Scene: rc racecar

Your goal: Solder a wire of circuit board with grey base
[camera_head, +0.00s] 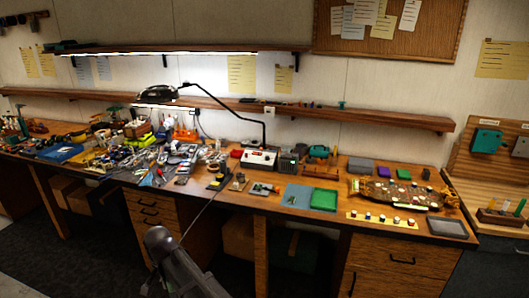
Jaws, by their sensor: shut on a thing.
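My dark grey gripper and wrist (172,260) show at the bottom, in front of the bench and below its edge. The jaws are shut, and a thin dark rod or cord (200,218) runs from there up towards the bench edge. The fingertips are too small and dark to make out. On the bench, a small green piece (292,199) lies on a blue-grey flat base (297,189). A green board or tray (323,199) is right of it, and a small board (264,189) is left. A black stand with yellow (219,181) is farther left. Wires are too small to see.
The left bench is crowded with tools. A large board (395,192), a row of knobs (381,219) and a grey tray (447,227) are on the right. The floor in front is clear.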

